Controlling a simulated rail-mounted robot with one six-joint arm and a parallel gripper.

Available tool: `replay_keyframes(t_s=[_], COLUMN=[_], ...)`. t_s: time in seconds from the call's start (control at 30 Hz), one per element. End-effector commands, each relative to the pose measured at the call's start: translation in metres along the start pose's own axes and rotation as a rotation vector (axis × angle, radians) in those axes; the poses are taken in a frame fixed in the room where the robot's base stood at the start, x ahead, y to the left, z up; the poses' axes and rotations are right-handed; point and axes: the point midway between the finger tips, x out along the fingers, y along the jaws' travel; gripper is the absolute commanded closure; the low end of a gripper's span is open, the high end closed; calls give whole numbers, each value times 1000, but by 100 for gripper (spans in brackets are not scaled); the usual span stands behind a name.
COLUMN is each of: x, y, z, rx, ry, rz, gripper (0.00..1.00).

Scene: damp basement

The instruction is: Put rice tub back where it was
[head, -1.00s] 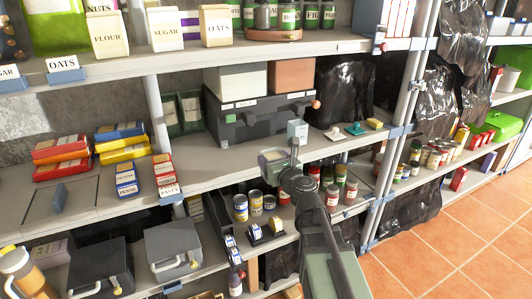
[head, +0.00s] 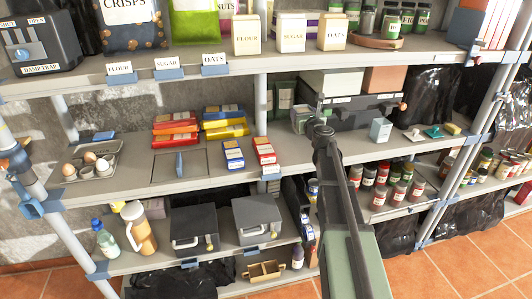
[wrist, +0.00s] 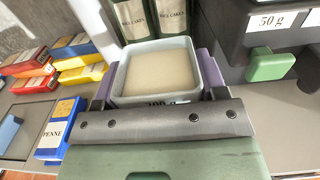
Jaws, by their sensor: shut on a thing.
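The rice tub (wrist: 155,70) is a pale grey-green open tub filled with off-white grains in the wrist view. Its front label, seemingly "200 g", is partly hidden by my wrist. My gripper (wrist: 158,76) is shut on it, with a purple-grey finger on each side. In the head view, the tub (head: 301,119) is at the end of my arm, with my gripper (head: 306,122) over the middle shelf, in front of green rice cakes packs (wrist: 133,20) and left of the dark case. I cannot tell whether its base touches the shelf.
The dark case (head: 345,115) with a green block (wrist: 270,66) is close on the right. A pale blue box (head: 380,129) stands right of it. Penne (head: 232,155) and red pasta boxes (head: 265,152) are to the left. Bare shelf shows between the pasta boxes and the case.

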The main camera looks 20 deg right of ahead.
Motion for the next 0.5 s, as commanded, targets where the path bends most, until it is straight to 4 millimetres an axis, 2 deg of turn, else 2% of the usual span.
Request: replay_keyframes(t_s=[0.17, 0.23, 0.4, 0.5], x=[3, 3, 3, 2], y=[-3, -3, -2, -2], z=[-2, -10, -53, -69], rx=[0, 0, 0, 0], ry=[0, 0, 0, 0], rz=[-11, -10, -10, -9], gripper=[71, 71, 71, 71])
